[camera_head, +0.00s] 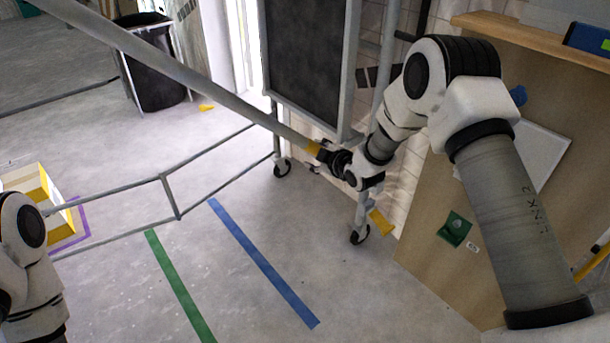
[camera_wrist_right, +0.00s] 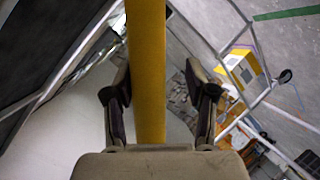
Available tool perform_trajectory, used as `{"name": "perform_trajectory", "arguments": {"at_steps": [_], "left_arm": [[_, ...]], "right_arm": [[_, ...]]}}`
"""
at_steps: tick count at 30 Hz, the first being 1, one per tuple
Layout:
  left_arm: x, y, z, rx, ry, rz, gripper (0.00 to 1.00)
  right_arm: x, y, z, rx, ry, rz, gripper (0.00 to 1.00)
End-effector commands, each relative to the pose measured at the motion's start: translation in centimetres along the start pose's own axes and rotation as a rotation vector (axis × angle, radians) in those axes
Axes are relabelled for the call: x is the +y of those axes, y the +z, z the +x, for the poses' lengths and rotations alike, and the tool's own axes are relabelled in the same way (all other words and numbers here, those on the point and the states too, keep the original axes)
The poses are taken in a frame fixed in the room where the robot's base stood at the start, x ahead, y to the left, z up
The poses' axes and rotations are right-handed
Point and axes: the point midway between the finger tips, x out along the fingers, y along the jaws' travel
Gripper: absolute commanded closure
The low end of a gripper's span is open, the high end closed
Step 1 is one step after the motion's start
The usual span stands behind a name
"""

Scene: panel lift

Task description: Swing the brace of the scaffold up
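The brace (camera_head: 190,78) is a long grey tube that slants from the top left of the head view down to a yellow end section (camera_head: 313,147). My right gripper (camera_head: 325,154) is at that yellow section. In the right wrist view the yellow section (camera_wrist_right: 147,75) runs between the two fingers of my right gripper (camera_wrist_right: 160,95). The left finger lies close to it, and a clear gap shows on the right finger's side, so the gripper looks open around it. My left arm shows at the lower left; its gripper is out of view.
The scaffold frame (camera_head: 355,60) stands on castors (camera_head: 360,235) with a dark panel (camera_head: 308,55). Low grey rails (camera_head: 170,197) cross the floor on the left. A wooden board (camera_head: 440,255) stands at the right. A black bin (camera_head: 155,75) stands behind. The floor in front has green and blue tape.

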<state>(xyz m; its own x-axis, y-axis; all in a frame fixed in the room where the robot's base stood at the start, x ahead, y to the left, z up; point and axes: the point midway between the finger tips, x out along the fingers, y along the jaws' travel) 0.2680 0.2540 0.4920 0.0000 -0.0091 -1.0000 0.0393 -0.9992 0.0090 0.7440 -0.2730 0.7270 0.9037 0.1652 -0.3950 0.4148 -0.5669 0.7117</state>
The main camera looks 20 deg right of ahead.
Motion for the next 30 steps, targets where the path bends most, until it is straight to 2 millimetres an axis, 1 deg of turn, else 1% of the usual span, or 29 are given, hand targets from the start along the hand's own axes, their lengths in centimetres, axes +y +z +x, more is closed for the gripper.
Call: {"name": "perform_trajectory", "arguments": {"at_steps": [1, 3, 14, 17, 30], "left_arm": [[0.0, 0.0, 0.7, 0.000, 0.000, 0.000, 0.58], [0.0, 0.0, 0.9, 0.000, 0.000, 0.000, 0.58], [0.0, 0.0, 0.8, 0.000, 0.000, 0.000, 0.58], [0.0, 0.0, 0.4, 0.000, 0.000, 0.000, 0.58], [0.0, 0.0, -1.6, 0.000, 0.000, 0.000, 0.58]], "right_arm": [[-0.7, 0.4, 0.3, -0.002, 0.005, -0.012, 0.44], [-0.9, 0.5, 0.4, -0.006, 0.011, -0.024, 0.44], [-0.9, 0.4, 0.3, -0.009, 0.013, -0.035, 0.44], [-0.8, 0.3, -0.2, -0.009, 0.013, -0.033, 0.44], [-0.9, 0.3, -4.0, -0.010, 0.012, -0.033, 0.44]]}}
